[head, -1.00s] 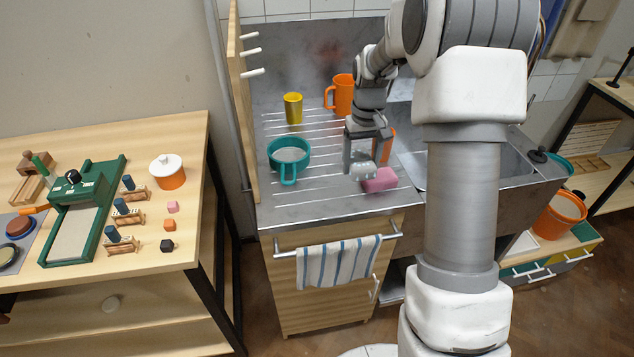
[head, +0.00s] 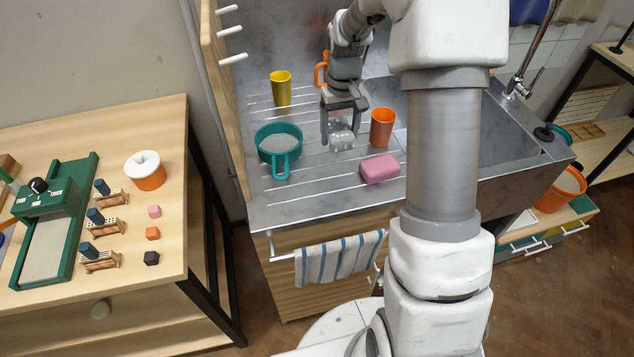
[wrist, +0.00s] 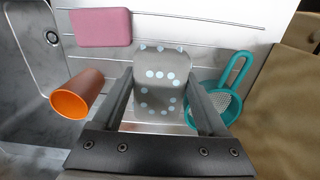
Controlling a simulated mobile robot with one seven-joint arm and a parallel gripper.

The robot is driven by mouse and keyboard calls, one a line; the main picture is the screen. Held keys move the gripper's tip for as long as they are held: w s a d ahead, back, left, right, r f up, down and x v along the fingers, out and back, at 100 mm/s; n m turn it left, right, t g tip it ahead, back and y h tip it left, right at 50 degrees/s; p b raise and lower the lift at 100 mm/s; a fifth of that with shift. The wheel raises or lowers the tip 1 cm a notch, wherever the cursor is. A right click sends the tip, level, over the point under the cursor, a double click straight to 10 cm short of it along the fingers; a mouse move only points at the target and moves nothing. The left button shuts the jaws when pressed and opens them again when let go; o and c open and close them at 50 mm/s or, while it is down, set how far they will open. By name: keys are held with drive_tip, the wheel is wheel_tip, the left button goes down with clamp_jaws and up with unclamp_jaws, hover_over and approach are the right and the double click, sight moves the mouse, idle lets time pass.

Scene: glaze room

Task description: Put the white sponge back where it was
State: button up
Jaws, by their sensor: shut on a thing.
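The white sponge, a pale grey-white block with light dots, is between the fingers of my gripper (head: 341,128) in the head view. The sponge (head: 342,140) also shows in the wrist view (wrist: 160,92), with a finger on each side. My gripper is shut on it over the ribbed metal drainboard (head: 310,195). I cannot tell whether the sponge touches the board. A pink sponge (head: 380,169) lies on the board to the right and nearer the front edge, apart from the white one.
An orange cup (head: 382,128) stands close to the right of my gripper, and a teal strainer (head: 278,145) to the left. A yellow cup (head: 281,89) and partly hidden orange mug (head: 320,72) stand behind. The front-left drainboard is clear. The sink basin (head: 450,120) is at right.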

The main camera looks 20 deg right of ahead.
hover_over(318, 193)
wheel_tip(318, 193, down, 5)
drive_tip(key=shift+f, duration=2.25)
drive_tip(key=o, duration=1.5)
drive_tip(key=shift+f, duration=0.1)
